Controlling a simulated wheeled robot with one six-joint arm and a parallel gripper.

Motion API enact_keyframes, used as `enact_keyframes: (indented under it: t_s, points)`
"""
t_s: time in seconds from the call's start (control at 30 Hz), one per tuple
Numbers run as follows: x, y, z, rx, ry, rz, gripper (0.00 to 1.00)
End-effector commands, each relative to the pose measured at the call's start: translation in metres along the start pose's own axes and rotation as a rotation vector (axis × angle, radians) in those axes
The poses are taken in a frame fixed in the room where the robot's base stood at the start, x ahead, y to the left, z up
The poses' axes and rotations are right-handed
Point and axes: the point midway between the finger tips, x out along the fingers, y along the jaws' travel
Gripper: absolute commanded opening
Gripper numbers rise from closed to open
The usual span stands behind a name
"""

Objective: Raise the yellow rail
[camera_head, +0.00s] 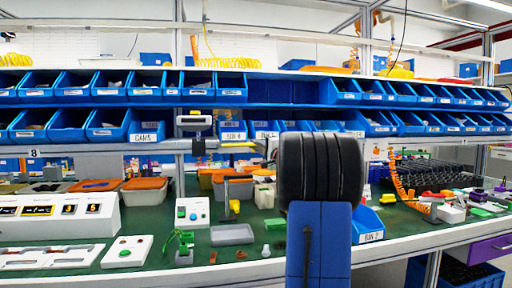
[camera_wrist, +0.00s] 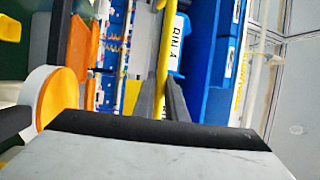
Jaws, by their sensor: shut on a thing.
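The yellow rail (camera_wrist: 166,45) is a thin yellow bar running up the middle of the wrist view. My gripper (camera_wrist: 162,88) has its two dark fingers on either side of the rail and is shut on it. In the wrist view the rail passes in front of a blue bin labelled BIN 4 (camera_wrist: 178,45). In the head view my blue and black arm blocks the centre right, and the gripper's fingers cannot be made out. A short yellow strip shows by the shelf edge (camera_head: 238,150) left of my arm; I cannot tell whether it is the rail.
Two rows of blue bins (camera_head: 140,88) line the shelves above the green bench (camera_head: 215,258). Trays, a white box with green and red buttons (camera_head: 192,213) and a display panel (camera_head: 60,215) stand left. Orange coiled hose (camera_head: 402,185) hangs right.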

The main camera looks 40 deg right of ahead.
Motion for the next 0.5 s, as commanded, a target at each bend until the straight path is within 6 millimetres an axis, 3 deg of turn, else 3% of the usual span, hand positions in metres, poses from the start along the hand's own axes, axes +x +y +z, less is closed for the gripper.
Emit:
enact_keyframes:
  t_s: [0.5]
  points:
    - [0.005,-0.014,-0.003,0.089,0.002,0.224,0.00]
